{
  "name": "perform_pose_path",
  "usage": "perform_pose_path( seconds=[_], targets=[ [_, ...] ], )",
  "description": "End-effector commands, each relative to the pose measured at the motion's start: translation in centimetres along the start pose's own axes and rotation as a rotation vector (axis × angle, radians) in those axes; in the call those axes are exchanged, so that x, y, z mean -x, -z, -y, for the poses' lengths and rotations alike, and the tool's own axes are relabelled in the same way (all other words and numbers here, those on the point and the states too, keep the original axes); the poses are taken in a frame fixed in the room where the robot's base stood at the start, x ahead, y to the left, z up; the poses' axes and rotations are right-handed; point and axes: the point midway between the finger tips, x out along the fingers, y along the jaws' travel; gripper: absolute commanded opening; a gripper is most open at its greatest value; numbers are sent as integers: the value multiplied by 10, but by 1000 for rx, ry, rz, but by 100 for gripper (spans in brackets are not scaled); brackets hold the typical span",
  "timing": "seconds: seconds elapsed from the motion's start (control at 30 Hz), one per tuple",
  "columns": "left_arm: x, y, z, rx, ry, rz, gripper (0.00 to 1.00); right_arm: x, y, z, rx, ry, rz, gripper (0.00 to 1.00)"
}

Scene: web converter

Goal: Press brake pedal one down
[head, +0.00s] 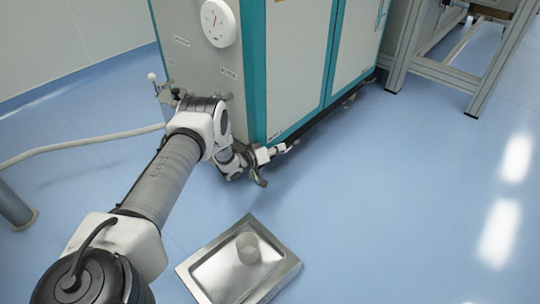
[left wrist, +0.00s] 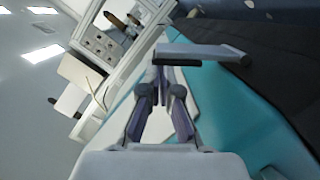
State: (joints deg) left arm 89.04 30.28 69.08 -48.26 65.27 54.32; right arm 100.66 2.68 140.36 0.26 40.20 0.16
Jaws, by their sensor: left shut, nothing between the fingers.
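My left gripper (head: 283,148) is low by the bottom front edge of the teal and grey cabinet (head: 292,60). In the left wrist view its fingers (left wrist: 164,76) are shut, with nothing between them. A grey, flat, pedal-like plate (left wrist: 203,49) with a dark edge lies right at the fingertips in that view. It looks like a brake pedal; its number cannot be read. I cannot tell whether the fingertips touch it. In the head view the pedal cannot be made out clearly beside the gripper. My right gripper is in neither view.
A metal tray (head: 205,275) with a translucent round container (head: 248,248) lies on the blue floor in front. A pale hose (head: 80,143) runs to the cabinet from the left. A metal frame (head: 440,70) stands at the back right. The floor at right is clear.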

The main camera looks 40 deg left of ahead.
Motion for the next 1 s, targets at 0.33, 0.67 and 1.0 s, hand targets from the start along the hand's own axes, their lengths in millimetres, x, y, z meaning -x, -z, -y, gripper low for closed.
perform_pose_path(
  seconds=[0.33, 0.67, 1.0],
  targets=[
    [-4, 1, -1, 0, 1, 0, 0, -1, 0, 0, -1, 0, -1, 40],
    [-4, -3, -2, -44, 11, 0, 0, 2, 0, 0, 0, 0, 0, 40],
    [-5, -8, -3, -98, 26, 2, 0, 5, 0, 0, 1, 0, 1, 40]
  ],
)
